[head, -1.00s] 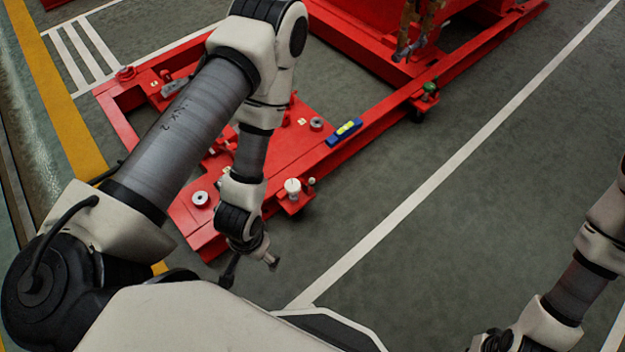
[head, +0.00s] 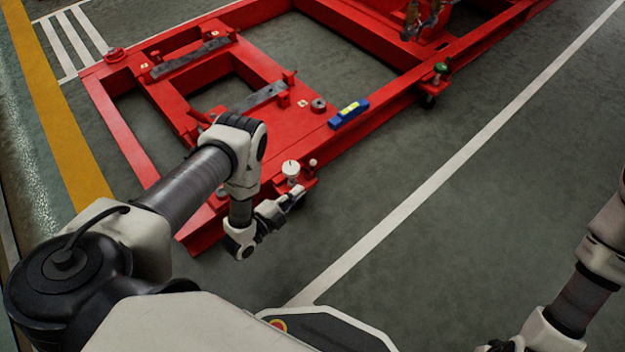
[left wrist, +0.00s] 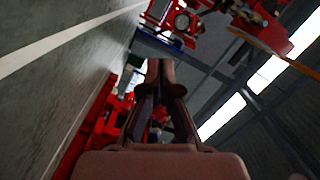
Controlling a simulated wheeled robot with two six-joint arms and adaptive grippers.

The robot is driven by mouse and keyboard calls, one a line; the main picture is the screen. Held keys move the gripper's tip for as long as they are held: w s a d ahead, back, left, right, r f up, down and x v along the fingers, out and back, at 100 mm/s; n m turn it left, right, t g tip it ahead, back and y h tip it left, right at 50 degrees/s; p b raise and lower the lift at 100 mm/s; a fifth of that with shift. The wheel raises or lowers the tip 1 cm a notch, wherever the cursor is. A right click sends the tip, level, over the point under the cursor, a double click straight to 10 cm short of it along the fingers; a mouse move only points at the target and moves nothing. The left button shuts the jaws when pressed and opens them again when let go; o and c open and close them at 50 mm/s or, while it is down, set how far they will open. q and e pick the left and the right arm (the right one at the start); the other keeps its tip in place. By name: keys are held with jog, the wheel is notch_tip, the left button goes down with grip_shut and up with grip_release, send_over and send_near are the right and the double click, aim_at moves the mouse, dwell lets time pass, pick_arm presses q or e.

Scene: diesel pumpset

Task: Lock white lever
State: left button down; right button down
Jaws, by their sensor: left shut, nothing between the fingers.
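A white round-topped piece (head: 291,169) stands on a small red bracket at the near corner of the red frame. My left gripper (head: 297,196) is just below and in front of the white piece, with no clear contact visible. In the left wrist view its fingers (left wrist: 160,75) are shut together with nothing between them. Neither white piece can be made out there. My right gripper is out of the picture.
The red frame (head: 130,140) spreads across the floor behind my left arm. A blue level (head: 348,114) with a yellow-green vial lies on its edge. A green-topped knob (head: 440,69) is farther right. The grey floor right of the frame is clear.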

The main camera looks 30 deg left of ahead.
pick_arm(q)
jog(key=shift+s+f, duration=0.15)
jog(key=shift+s, duration=0.05)
jog(key=w+f+b, duration=0.2)
jog(key=w+b, duration=0.4)
jog(key=w, duration=0.5)
jog(key=shift+w+a+f, duration=0.2)
jog(key=shift+w, duration=0.05)
jog(key=shift+a+r, duration=0.15)
